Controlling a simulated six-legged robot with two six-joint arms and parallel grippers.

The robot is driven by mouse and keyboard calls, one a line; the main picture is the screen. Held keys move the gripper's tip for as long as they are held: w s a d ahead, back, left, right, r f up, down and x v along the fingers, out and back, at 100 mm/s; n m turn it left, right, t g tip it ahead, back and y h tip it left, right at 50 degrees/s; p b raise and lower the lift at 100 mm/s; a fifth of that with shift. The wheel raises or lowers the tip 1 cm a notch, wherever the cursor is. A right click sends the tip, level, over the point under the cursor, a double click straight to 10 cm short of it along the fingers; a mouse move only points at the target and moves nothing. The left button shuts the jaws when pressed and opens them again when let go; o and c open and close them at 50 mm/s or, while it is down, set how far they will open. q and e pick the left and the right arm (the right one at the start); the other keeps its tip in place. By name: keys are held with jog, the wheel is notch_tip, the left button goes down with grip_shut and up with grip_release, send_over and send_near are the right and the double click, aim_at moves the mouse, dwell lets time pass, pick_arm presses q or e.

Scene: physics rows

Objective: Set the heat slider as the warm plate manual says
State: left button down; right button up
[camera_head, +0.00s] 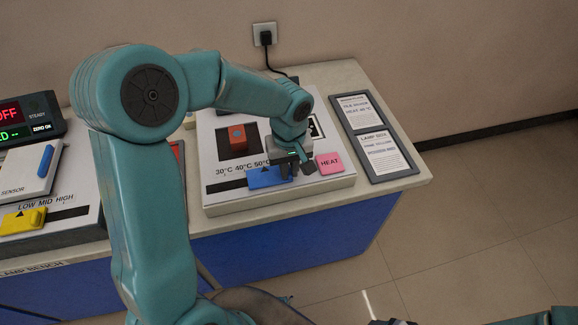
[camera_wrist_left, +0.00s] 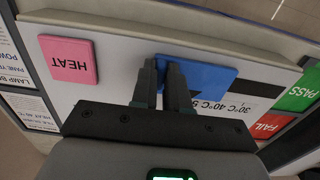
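The blue heat slider (camera_head: 262,179) sits in its dark slot at the warm plate's front, its pointer near the 50°C mark; the labels beyond are hidden by my gripper. The slider also shows in the wrist view (camera_wrist_left: 208,78). My left gripper (camera_head: 297,170) is low at the slider's right end, its fingers (camera_wrist_left: 162,85) a little apart. One finger overlaps the slider's end; I cannot tell whether it touches.
The pink HEAT button (camera_head: 330,163) is close right of my left gripper. A red block (camera_head: 237,137) sits in a dark square on the warm plate (camera_head: 213,190). A yellow slider (camera_head: 22,220) and a lit display (camera_head: 25,122) stand at left. Green PASS and red FAIL labels show in the wrist view.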

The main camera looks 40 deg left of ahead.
aim_at(269, 180)
pick_arm(q)
jog(key=s+a+b, duration=0.1)
jog(key=s+a, duration=0.2)
jog(key=shift+s+a+r, duration=0.1)
jog(key=shift+s+a, duration=0.15)
jog(key=shift+s, duration=0.15)
jog(key=shift+d, duration=0.1)
jog(key=shift+w, duration=0.1)
jog(key=c, duration=1.1)
grip_release()
notch_tip(269, 180, up, 16)
jog(key=shift+r+p, duration=0.15)
jog(key=shift+p, duration=0.3)
